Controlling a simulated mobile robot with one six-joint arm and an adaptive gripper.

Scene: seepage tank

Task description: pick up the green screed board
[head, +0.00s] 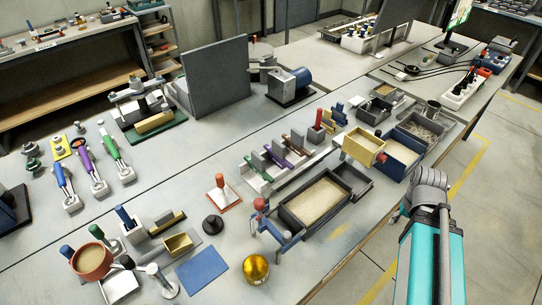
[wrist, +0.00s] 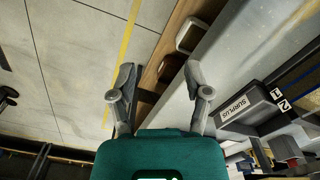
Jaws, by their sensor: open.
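A grey rack (head: 288,168) on the table behind the sand tank holds several grey boards with coloured handles. The one with a greenish handle, which looks like the green screed board (head: 257,170), stands upright at the rack's left end; it is small in the head view. I cannot make it out in the wrist view. My gripper (wrist: 160,95) is open and empty, above the floor beside the table edge. In the head view my arm is at the right, apart from the rack, and the fingers cannot be made out.
A dark sand tank (head: 318,203) with a blue frame stands between the rack and the table's front edge. Sand bins (head: 400,152) and a yellow box (head: 362,146) stand to its right. A gold ball (head: 255,268) lies in front. A bin marked SURPLUS (wrist: 245,108) is right of my gripper.

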